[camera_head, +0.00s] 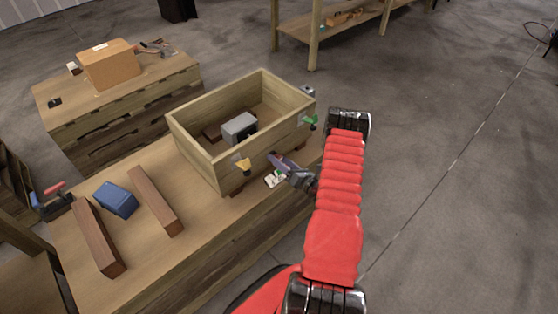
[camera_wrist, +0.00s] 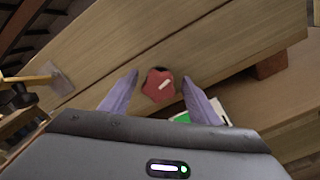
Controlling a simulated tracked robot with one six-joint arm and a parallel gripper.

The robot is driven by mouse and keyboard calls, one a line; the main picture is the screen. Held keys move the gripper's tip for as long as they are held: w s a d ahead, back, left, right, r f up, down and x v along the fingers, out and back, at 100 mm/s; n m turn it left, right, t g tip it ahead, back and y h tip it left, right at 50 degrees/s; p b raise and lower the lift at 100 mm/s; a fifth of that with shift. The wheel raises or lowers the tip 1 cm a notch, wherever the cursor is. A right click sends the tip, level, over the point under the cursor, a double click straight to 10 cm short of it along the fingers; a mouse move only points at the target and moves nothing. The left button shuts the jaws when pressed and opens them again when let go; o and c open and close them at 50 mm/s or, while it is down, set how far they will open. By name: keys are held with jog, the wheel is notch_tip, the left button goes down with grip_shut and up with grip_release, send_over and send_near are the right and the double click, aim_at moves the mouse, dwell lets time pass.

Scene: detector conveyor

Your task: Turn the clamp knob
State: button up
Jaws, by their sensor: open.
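A red lobed clamp knob (camera_wrist: 156,88) with a white pointer mark sits on the side wall of a wooden box in the wrist view. The mark points up and to the right. My gripper (camera_wrist: 160,76) is open, with one purple finger on each side of the knob in the picture. I cannot tell whether the fingers touch it. In the head view my gripper (camera_head: 277,158) is at the near side of the wooden box (camera_head: 205,160), and the red knob is not clearly visible there.
A yellow handle (camera_head: 243,165) and a green handle (camera_head: 309,122) sit on the same box side. A grey block (camera_head: 239,128) lies inside the box. A small white-and-green card (camera_head: 274,179) lies below my gripper. Wooden bars and a blue block (camera_head: 116,199) are on the bench left.

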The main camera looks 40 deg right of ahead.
jog(key=s, duration=1.3)
jog(key=shift+s+d, duration=0.2)
dwell(0.6)
jog(key=n, duration=0.2)
jog(key=s+n, duration=0.1)
jog(key=n, duration=0.4)
jog(key=shift+s+a+f, duration=0.15)
jog(key=shift+s+f, duration=0.1)
jog(key=w, duration=1.3)
jog(key=shift+w+a, duration=0.2)
jog(key=shift+w, duration=0.2)
